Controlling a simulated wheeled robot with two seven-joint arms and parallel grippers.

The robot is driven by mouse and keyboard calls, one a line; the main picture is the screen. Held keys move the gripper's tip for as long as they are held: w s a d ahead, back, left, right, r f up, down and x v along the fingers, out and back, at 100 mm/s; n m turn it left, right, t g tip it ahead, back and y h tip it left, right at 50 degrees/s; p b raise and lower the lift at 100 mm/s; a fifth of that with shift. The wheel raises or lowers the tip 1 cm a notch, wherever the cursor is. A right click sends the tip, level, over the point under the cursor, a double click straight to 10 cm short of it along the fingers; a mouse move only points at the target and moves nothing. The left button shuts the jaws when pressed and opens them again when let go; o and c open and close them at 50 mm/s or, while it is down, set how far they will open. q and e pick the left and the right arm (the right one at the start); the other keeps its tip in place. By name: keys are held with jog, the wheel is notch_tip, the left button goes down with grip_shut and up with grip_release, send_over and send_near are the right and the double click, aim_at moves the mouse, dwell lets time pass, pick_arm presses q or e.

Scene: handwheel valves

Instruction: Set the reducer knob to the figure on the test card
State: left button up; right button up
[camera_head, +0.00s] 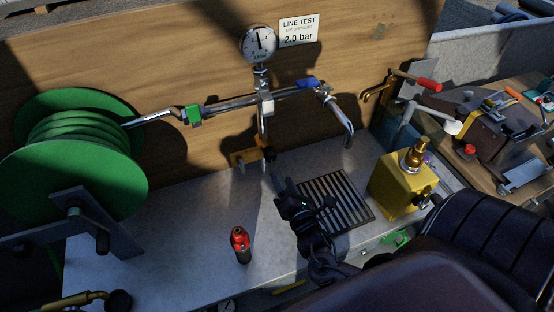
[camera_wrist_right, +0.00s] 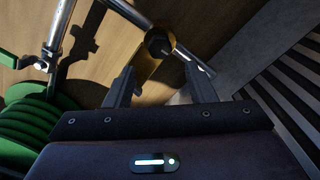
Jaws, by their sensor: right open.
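The white test card (camera_head: 299,30) on the wooden backboard reads "LINE TEST" and "2.0 bar". The round gauge (camera_head: 259,43) beside it has a dark needle standing about upright; its figures are too small to read surely. Below the gauge, the reducer's dark knob (camera_head: 268,153) sits at the foot of the vertical pipe, by a brass-yellow part (camera_head: 243,157). My right gripper (camera_head: 277,178) is open just in front of the knob. In the wrist view, its spread fingers (camera_wrist_right: 160,82) point toward the black knob (camera_wrist_right: 158,43); contact cannot be told. My left gripper is out of view.
A green hose reel (camera_head: 75,145) stands at the left. A black grate (camera_head: 340,197) and a yellow box (camera_head: 398,186) lie to the right.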

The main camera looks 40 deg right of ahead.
aim_at(272, 159)
jog(key=b+x, duration=0.4)
jog(key=x, duration=0.3)
jog(key=shift+a+f, duration=0.1)
jog(key=shift+f, duration=0.1)
jog(key=shift+w+r+b, duration=0.15)
jog(key=shift+w+b, duration=0.05)
jog(key=shift+b, duration=0.1)
pick_arm(q)
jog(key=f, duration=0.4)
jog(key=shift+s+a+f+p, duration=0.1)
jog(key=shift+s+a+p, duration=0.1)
jog(key=shift+p, duration=0.15)
pick_arm(e)
jog(key=shift+r, duration=0.1)
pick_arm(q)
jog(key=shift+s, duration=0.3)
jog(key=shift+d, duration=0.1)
pick_arm(e)
jog(key=c, duration=0.7)
